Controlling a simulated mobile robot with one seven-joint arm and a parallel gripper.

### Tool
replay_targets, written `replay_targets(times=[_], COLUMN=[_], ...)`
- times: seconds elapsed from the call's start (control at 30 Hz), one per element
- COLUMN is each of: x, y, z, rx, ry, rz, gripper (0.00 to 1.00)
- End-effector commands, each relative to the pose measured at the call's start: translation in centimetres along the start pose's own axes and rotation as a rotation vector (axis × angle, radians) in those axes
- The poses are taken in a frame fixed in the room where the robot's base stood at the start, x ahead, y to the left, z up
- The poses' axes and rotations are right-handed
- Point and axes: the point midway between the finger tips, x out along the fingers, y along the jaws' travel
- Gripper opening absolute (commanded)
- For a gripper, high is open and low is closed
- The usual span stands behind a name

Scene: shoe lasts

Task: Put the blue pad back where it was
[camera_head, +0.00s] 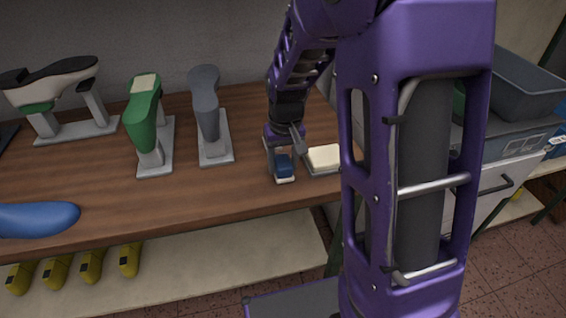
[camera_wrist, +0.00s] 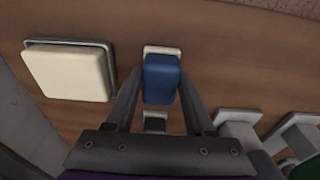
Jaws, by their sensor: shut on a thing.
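The blue pad (camera_head: 284,167) is between the fingers of my gripper (camera_head: 281,158), near the front right of the wooden table. My gripper is shut on it. In the wrist view the blue pad (camera_wrist: 161,78) shows between the two fingertips, with a pale layer at its far end. A small pale and dark piece (camera_wrist: 155,122) shows nearer the palm. Whether the pad touches the table I cannot tell.
A cream block in a grey tray (camera_head: 323,158) lies just right of my gripper. A grey last (camera_head: 207,105), a green last (camera_head: 143,115) and a white-and-black one (camera_head: 52,85) stand to the left. A blue last (camera_head: 38,219) lies front left. Bare wood (camera_head: 215,185) lies left of my gripper.

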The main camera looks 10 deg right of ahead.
Motion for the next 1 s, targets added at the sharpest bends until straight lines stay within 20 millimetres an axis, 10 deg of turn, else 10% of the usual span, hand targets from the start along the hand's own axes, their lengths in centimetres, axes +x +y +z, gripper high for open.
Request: replay_targets(times=[0.1,0.13,0.3,0.67,1.0], x=[0.4,0.4,0.3,-0.3,-6.9], y=[0.0,0.0,0.0,0.0,0.0], z=[0.0,0.0,0.0,-0.1,-0.1], rx=[0.0,0.0,0.0,0.0,0.0], ry=[0.0,0.0,0.0,0.001,0.005], rz=[0.0,0.0,0.0,0.0,-0.001], gripper=[0.0,0.56,0.84,0.84,0.84])
